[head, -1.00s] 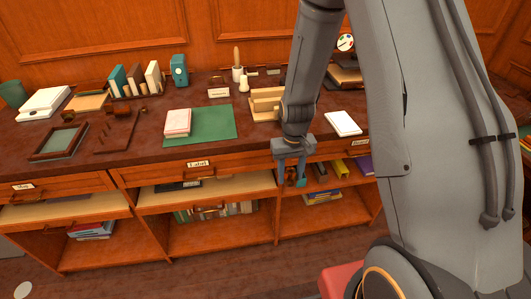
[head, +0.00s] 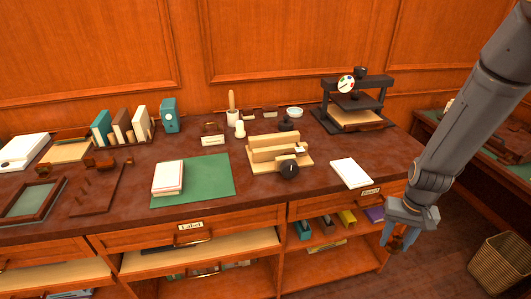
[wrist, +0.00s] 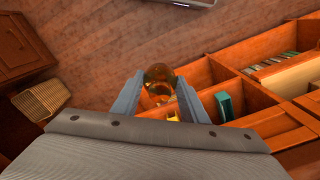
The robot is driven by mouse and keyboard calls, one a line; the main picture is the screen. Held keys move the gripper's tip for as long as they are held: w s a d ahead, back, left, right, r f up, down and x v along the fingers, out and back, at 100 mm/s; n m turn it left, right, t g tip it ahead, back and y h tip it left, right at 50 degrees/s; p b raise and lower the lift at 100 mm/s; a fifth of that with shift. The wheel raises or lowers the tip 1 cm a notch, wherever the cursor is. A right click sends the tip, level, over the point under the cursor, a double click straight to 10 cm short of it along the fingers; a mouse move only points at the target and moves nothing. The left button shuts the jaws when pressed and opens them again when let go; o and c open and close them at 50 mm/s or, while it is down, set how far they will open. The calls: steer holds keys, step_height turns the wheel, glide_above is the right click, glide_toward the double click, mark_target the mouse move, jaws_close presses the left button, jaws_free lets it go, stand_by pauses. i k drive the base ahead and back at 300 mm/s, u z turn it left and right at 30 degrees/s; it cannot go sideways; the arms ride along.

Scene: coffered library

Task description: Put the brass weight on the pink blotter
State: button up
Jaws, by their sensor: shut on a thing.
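My gripper (head: 399,240) hangs off the right front end of the desk in the head view. In the wrist view its two fingers (wrist: 160,90) are closed on a round, shiny amber-brown thing, the brass weight (wrist: 158,75). The weight cannot be made out in the head view. A green mat (head: 215,180) lies on the desk, left of the gripper and well apart from it. A pale pinkish block or pad (head: 168,177) sits on its left part. I cannot tell whether this is the pink blotter; no other pink sheet shows.
A white pad (head: 351,173) lies near the desk's right front edge. A wooden rack (head: 277,154) with a dark knob stands mid-desk, and a black press (head: 352,105) stands behind. Open shelves (head: 325,262) run below the desk. A wicker basket (head: 500,262) stands on the floor at right.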

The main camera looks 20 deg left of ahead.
mark_target(167, 174)
steer(key=z, duration=1.9)
steer(key=k, duration=1.4)
steer(key=u, duration=1.55)
